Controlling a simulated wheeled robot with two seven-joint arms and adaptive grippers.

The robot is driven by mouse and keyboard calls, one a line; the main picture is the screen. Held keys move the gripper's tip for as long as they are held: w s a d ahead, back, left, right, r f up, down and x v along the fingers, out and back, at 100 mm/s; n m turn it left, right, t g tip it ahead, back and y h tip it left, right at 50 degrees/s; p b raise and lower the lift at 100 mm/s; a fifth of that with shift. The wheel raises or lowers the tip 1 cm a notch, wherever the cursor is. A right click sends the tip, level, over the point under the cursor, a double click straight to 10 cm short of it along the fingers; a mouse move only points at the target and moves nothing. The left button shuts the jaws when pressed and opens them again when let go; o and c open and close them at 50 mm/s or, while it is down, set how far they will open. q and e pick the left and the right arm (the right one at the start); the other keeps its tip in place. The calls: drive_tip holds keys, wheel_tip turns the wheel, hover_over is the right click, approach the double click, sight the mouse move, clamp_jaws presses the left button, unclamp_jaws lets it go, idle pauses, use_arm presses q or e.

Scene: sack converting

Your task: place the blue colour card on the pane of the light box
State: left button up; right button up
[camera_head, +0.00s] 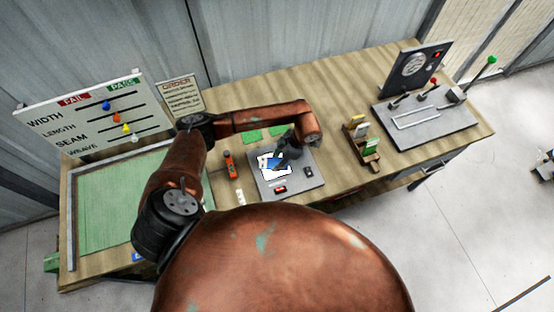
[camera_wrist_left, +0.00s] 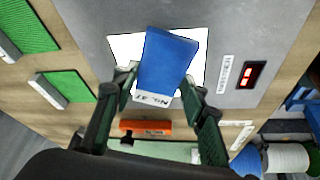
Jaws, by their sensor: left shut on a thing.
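The blue colour card (camera_wrist_left: 167,62), with a white label strip at its near end, is held in my left gripper (camera_wrist_left: 157,88). The fingers are shut on the card's labelled end, one on each side. The card lies over the white lit pane (camera_wrist_left: 124,47) of the grey light box (camera_wrist_left: 268,28), turned slightly against the pane's edges. In the head view, the left gripper (camera_head: 286,153) hangs over the light box (camera_head: 302,186), with the blue card (camera_head: 277,161) above the pane (camera_head: 277,172). I cannot tell whether card and pane touch. My right gripper is out of view.
A red switch (camera_wrist_left: 251,74) sits on the light box beside the pane. An orange tool (camera_head: 230,164) lies left of the box. Green swatches (camera_head: 252,135) lie behind it. A wooden card rack (camera_head: 361,140) stands to the right, before a grey tester (camera_head: 424,117).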

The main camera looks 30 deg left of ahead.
use_arm(q)
drive_tip(key=shift+f, duration=0.2)
drive_tip(key=o, duration=1.2)
drive_tip(key=shift+r, duration=0.3)
drive_tip(key=b+v, duration=0.2)
drive_tip(key=v, duration=1)
drive_tip(key=shift+f, duration=0.1)
